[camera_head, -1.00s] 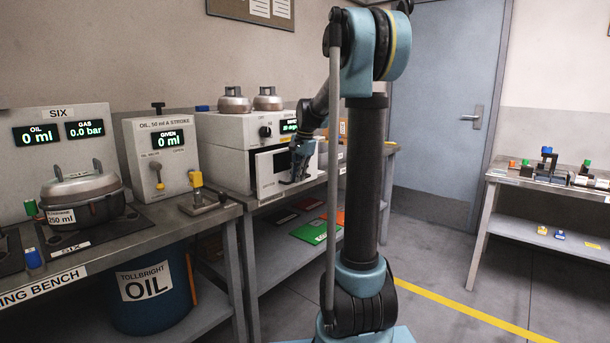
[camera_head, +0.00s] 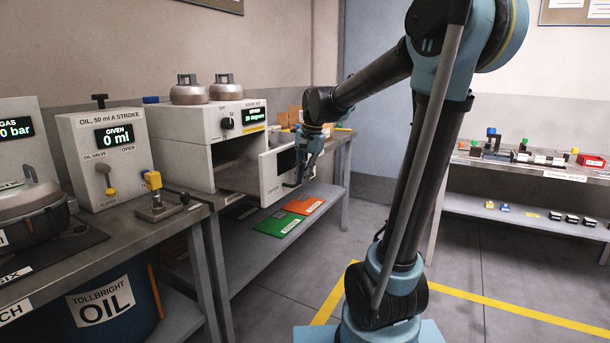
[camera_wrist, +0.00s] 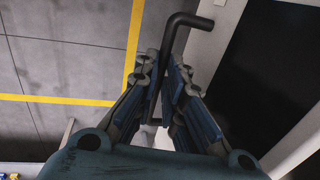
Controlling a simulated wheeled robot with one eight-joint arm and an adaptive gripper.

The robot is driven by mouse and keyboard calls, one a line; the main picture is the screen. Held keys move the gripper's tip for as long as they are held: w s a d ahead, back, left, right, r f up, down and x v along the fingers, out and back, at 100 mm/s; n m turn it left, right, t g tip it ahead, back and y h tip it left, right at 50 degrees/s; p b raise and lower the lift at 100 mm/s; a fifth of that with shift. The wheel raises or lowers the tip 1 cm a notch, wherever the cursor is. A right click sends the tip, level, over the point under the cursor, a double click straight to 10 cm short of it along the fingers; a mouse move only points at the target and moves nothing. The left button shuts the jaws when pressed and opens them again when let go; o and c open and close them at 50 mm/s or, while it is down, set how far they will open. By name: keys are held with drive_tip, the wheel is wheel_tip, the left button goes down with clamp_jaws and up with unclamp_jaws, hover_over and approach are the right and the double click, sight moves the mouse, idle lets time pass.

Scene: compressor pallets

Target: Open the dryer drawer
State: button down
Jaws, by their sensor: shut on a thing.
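The dryer (camera_head: 178,150) is a white box on the bench, with a knob and a green display reading degrees. Its drawer (camera_head: 272,181) is pulled well out, and a dark opening shows behind the white front. My gripper (camera_head: 304,172) is at the outer face of the drawer front. In the wrist view my gripper (camera_wrist: 168,92) is shut on the dark bar handle (camera_wrist: 178,38), which bends at its top toward the pale drawer front (camera_wrist: 213,40).
Two lidded metal pots (camera_head: 188,90) stand on the dryer. The oil unit (camera_head: 108,158) stands left of it. Green (camera_head: 278,224) and orange (camera_head: 304,205) plates lie on the shelf below. A second table (camera_head: 540,175) is at the right, with open floor between.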

drive_tip(key=shift+w+d, duration=0.1)
drive_tip(key=shift+d, duration=0.1)
drive_tip(key=c, duration=1.7)
unclamp_jaws()
drive_tip(key=shift+w, duration=0.1)
drive_tip(key=r, duration=0.4)
drive_tip(key=s+d+r, duration=0.1)
drive_tip(key=r, duration=0.2)
drive_tip(key=d+r, duration=0.1)
drive_tip(key=r, duration=0.3)
drive_tip(key=shift+s+r, duration=0.15)
drive_tip(key=shift+r, duration=0.2)
drive_tip(key=s+d+f+n, duration=0.2)
drive_tip(key=s+d+f, duration=0.2)
drive_tip(key=s+f, duration=0.4)
drive_tip(key=s+d+f+n+h, duration=0.1)
drive_tip(key=s+d+f+n, duration=0.1)
drive_tip(key=s+d+f, duration=0.3)
drive_tip(key=s+d+f+n+t, duration=0.1)
drive_tip(key=s+d+f, duration=0.3)
drive_tip(key=s+f, duration=0.7)
drive_tip(key=shift+s+d+f+n+h, duration=0.15)
drive_tip(key=shift+f+n, duration=0.1)
drive_tip(key=shift+f, duration=0.45)
drive_tip(key=shift+s+f+n+h, duration=0.1)
drive_tip(key=shift+f+n, duration=0.1)
drive_tip(key=shift+f, duration=0.45)
drive_tip(key=shift+s+d+f+n+h, duration=0.15)
drive_tip(key=shift+f+n, duration=0.1)
drive_tip(key=shift+f, duration=0.45)
